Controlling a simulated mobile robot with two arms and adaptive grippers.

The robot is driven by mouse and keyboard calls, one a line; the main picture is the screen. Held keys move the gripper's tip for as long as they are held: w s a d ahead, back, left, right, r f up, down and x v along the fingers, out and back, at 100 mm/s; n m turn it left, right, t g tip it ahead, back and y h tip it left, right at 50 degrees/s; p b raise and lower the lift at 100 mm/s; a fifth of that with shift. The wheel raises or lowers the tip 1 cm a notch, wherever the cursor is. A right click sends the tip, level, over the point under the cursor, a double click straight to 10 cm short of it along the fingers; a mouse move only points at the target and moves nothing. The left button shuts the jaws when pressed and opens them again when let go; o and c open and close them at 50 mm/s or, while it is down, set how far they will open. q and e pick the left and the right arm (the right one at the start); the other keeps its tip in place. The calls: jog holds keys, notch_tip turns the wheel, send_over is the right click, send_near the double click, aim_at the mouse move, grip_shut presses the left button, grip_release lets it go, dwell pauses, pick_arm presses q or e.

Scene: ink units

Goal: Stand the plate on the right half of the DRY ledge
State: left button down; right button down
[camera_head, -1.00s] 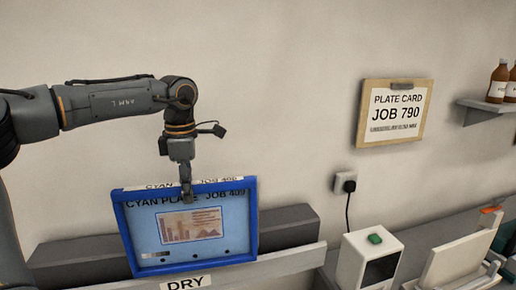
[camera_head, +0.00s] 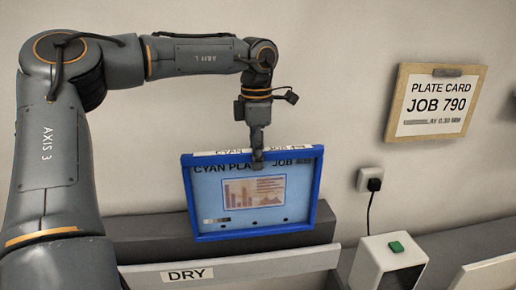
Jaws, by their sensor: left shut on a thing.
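The plate (camera_head: 210,197) is a light blue panel in a blue frame, marked CYAN PLATE, with a printed chart. My left gripper (camera_head: 257,160) is shut on its top edge, near the middle. The plate hangs almost upright, slightly tilted in the picture. The DRY ledge (camera_head: 310,260) runs below it, with a pale front strip and a DRY label (camera_head: 187,274) at the left. The plate's lower edge shows above that strip, in front of the dark back part; I cannot tell whether it touches the ledge. My right gripper is not in view.
A white box with a green button (camera_head: 398,247) stands right of the ledge. A wall socket with a plug and black cable (camera_head: 370,182) is above it. A plate card reading JOB 790 (camera_head: 434,104) hangs on the wall. A pale panel (camera_head: 488,275) shows at the lower right.

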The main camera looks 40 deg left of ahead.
pick_arm(q)
notch_tip(320, 180, down, 12)
jog(key=b, duration=0.6)
jog(key=shift+f+b, duration=0.25)
jog(key=shift+b, duration=0.3)
dwell(0.4)
dwell(0.3)
jog(key=c, duration=1.1)
grip_release()
jog(key=shift+f, duration=0.1)
